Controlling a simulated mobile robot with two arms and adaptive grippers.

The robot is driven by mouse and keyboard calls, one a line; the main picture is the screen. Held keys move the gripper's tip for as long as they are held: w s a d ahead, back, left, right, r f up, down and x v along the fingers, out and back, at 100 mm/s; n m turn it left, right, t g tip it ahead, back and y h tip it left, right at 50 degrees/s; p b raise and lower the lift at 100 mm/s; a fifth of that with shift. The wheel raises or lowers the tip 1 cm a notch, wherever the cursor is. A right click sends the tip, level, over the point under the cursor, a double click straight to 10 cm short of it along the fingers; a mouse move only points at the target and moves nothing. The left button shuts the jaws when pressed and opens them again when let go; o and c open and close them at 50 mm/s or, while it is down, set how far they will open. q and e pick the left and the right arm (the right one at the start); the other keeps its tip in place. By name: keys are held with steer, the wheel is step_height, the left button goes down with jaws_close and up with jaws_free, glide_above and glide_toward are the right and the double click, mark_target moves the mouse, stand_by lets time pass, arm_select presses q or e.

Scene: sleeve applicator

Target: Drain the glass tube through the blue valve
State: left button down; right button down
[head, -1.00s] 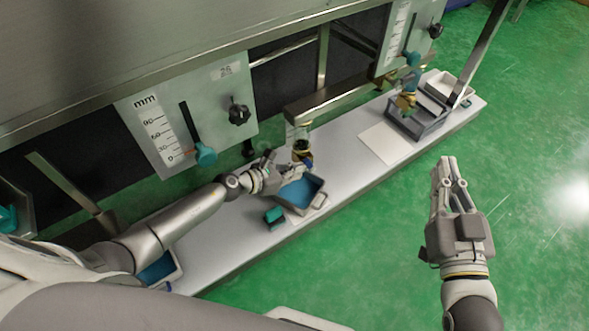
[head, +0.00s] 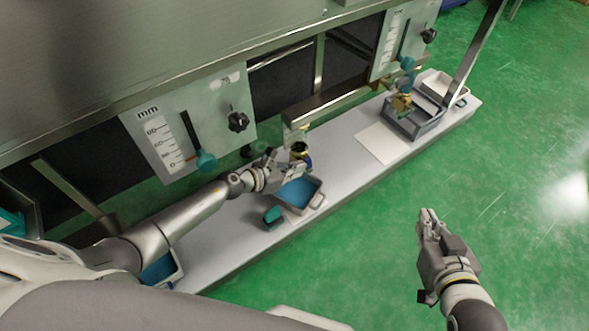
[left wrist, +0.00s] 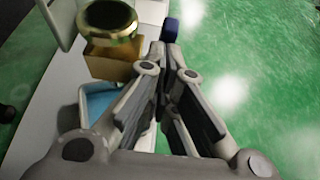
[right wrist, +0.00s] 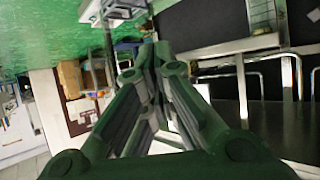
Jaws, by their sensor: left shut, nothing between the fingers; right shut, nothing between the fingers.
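The glass tube (head: 295,134) hangs above the bench by the near panel, with a dark and brass fitting at its lower end. The blue valve (head: 308,161) is a small blue handle at that fitting. In the left wrist view the blue handle (left wrist: 171,30) lies just beyond my left fingertips, next to the brass fitting (left wrist: 108,62). Contact cannot be told. My left gripper (head: 303,171) is shut and empty beside the valve. My right gripper (head: 428,213) is shut and empty over the green floor. Any liquid in the tube is too small to tell.
A grey tray with a blue inside (head: 318,201) stands on the white bench (head: 340,160) below the fitting. A teal block (head: 273,217) lies beside it. The scale panel (head: 215,105) has a black knob and teal slider. Another station (head: 412,125) stands farther right.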

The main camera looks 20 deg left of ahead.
arm_select(q)
steer(key=shift+w+d+r, duration=0.15)
steer(key=shift+w+r, duration=0.05)
steer(key=shift+r, duration=0.1)
arm_select(e)
steer(key=shift+s+d+f+g, duration=0.25)
steer(key=shift+s+f+g, duration=0.2)
steer(key=shift+f, duration=0.2)
steer(key=shift+s, duration=0.15)
steer(key=shift+f, duration=0.1)
